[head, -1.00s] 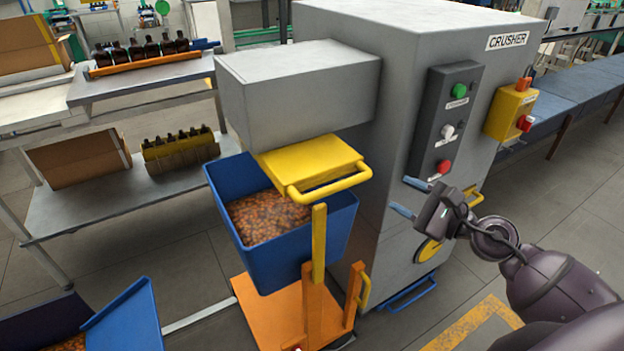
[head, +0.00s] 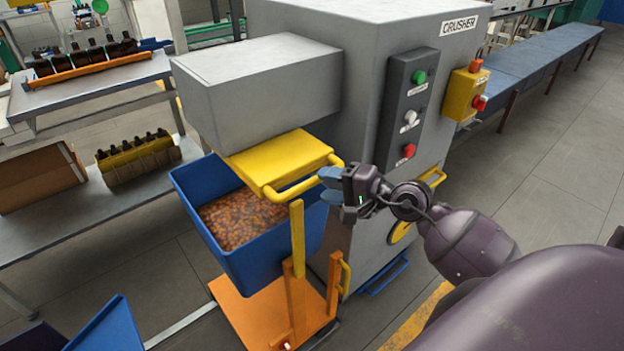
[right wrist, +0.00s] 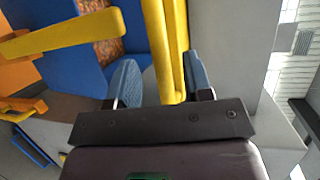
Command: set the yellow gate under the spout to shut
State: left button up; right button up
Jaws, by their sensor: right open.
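The yellow gate (head: 275,158) is a flat plate that sticks out from under the grey spout box (head: 258,90), above a blue bin. Its yellow bar handle (head: 296,189) is on the near side. My right gripper (head: 329,186) is at the right end of this handle. In the right wrist view, the handle (right wrist: 173,50) runs between the two open fingers of my right gripper (right wrist: 160,85), closer to the right finger. The jaws are not closed on it. My left gripper is not in view.
The blue bin (head: 265,268) of amber pieces stands on an orange cart (head: 250,320) with a yellow-topped upright post (head: 297,240) close below the handle. The crusher's button panel (head: 408,115) is behind my right gripper. Shelves with bottles stand left.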

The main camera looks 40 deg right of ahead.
aim_at(316, 183)
jog(key=shift+x, duration=2.25)
grip_shut()
